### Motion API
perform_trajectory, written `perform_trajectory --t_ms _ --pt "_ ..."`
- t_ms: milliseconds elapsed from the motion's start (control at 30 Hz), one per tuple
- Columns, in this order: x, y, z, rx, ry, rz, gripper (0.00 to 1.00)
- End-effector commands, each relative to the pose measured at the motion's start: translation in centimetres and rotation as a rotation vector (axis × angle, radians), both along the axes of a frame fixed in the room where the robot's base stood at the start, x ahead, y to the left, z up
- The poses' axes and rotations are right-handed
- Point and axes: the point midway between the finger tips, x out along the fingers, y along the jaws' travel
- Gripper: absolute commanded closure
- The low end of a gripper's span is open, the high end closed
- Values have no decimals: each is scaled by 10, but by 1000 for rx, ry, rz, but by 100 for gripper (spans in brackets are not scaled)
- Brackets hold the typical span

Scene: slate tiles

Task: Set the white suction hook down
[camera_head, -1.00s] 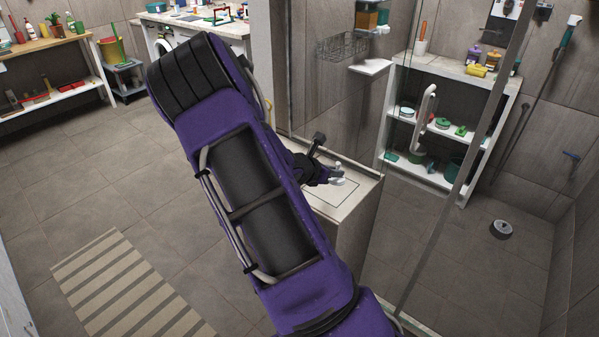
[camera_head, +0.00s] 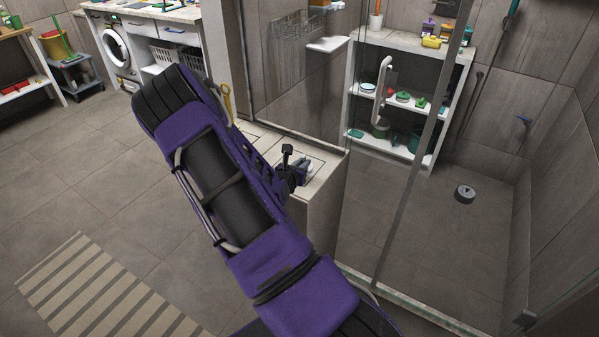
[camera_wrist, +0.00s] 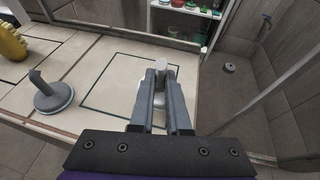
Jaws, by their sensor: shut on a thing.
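The white suction hook (camera_wrist: 161,66) is between the fingers of my gripper (camera_wrist: 160,82) in the wrist view. Its pale post end sticks out past the fingertips, and part of its white base shows between and beside the fingers. The fingers hide the rest. In the head view my gripper (camera_head: 292,175) and the white hook (camera_head: 306,165) are over the pale tiled ledge (camera_head: 322,155). A dark outlined square (camera_wrist: 112,68) on the ledge surrounds the spot beneath the hook. I cannot tell whether the base touches the ledge.
A grey round-based knob (camera_wrist: 53,97) and a ridged yellow object (camera_wrist: 11,42) are on the ledge to the left. A glass panel with a metal post (camera_head: 425,145) stands right of the ledge. A white shelf (camera_head: 398,125) is behind; a grey round object (camera_head: 465,193) lies on the floor.

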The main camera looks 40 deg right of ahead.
Motion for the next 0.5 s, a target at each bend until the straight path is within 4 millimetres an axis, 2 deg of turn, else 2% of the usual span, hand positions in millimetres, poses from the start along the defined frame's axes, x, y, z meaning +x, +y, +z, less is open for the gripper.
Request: perform_trajectory --t_ms 267,500 --pt "0 0 -35 0 2 0 100" --pt "0 0 -36 1 -1 0 100"
